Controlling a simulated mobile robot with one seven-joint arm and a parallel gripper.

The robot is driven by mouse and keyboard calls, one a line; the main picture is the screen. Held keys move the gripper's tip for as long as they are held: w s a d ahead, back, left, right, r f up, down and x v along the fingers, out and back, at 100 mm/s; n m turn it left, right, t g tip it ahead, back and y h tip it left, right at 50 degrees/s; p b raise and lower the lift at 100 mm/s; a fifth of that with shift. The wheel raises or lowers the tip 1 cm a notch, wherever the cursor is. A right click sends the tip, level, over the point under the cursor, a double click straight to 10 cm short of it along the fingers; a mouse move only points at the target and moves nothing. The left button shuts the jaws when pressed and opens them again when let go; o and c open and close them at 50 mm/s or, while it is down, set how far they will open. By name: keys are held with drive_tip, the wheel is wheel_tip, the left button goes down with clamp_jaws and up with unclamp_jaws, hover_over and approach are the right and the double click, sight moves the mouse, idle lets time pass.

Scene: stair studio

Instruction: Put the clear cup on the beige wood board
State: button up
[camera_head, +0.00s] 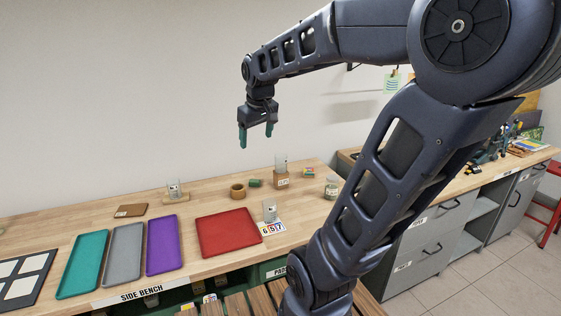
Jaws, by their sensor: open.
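My gripper (256,137) is open and empty, pointing down high above the back of the bench. Several clear cup-like things show, and I cannot tell which is the task's cup. One clear cup (173,187) stands at the back left, seemingly on a small light wood board (186,196). Another clear cup (281,163) is on top of a wood block (281,180). A third clear cup (269,210) stands behind the number cards, right of the red tray. A thin brown board (131,210) lies farther left. My gripper touches none of these.
Teal (82,264), grey (123,255), purple (162,245) and red (228,232) trays lie along the bench (210,268). A wooden ring-like cup (238,191), a green item (255,183) and a jar (331,188) stand behind. Number cards (271,228) lie near the front edge.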

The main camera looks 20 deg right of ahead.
drive_tip(key=s+d+f+m, duration=0.1)
drive_tip(key=s+f+m, duration=0.1)
drive_tip(key=s, duration=0.3)
drive_tip(key=s+d+f+m+t, duration=0.1)
drive_tip(key=s+d+f, duration=0.1)
drive_tip(key=s, duration=0.4)
drive_tip(key=shift+m, duration=0.4)
